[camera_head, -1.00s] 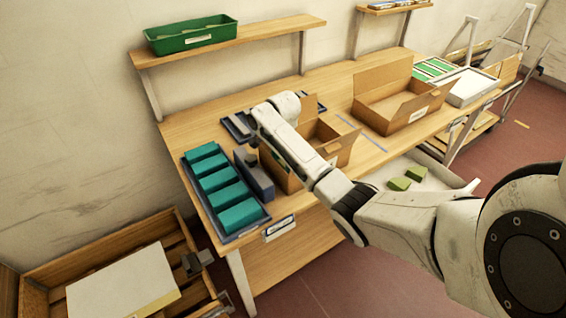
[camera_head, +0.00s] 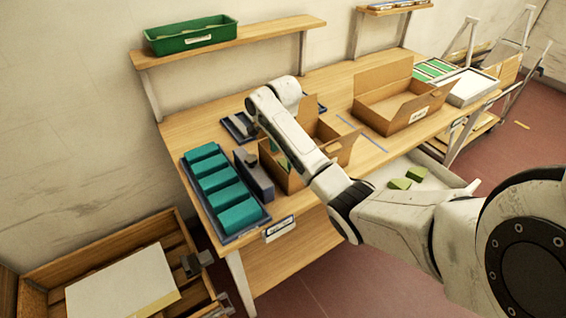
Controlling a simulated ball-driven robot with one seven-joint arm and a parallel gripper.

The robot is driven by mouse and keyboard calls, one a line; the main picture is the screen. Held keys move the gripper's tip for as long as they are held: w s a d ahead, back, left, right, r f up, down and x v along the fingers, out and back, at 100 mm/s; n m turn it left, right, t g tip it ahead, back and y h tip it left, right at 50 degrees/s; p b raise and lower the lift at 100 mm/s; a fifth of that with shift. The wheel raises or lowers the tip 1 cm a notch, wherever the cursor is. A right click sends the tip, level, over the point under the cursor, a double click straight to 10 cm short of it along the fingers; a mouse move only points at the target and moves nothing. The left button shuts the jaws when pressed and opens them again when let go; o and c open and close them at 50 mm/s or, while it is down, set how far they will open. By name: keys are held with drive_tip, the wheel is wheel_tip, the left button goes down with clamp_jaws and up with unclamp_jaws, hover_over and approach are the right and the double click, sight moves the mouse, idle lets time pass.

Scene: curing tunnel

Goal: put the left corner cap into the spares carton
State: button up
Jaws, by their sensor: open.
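An open brown carton (camera_head: 343,147) stands in the middle of the bench, partly covered by my arm. A second open carton (camera_head: 412,112), with a white label, stands to its right. I cannot tell which is the spares carton. Two green blocks (camera_head: 400,184) lie in the pale tray below the bench edge; I cannot tell whether they are corner caps. A small grey piece (camera_head: 247,157) shows at the top of a dark blue-grey holder (camera_head: 257,180), left of the nearer carton. My gripper is hidden behind my raised arm, so its jaws do not show.
A dark tray of several teal blocks (camera_head: 234,238) sits at the bench's left end. A small dark tray (camera_head: 229,127) lies behind the holder. A green bin (camera_head: 158,48) stands on the shelf. A wooden crate (camera_head: 40,297) is at lower left. A white tray (camera_head: 476,88) lies at right.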

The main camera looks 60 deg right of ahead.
sight(283, 166)
wheel_tip(283, 166, up, 8)
drive_tip(key=p, duration=0.5)
drive_tip(key=shift+f, duration=0.1)
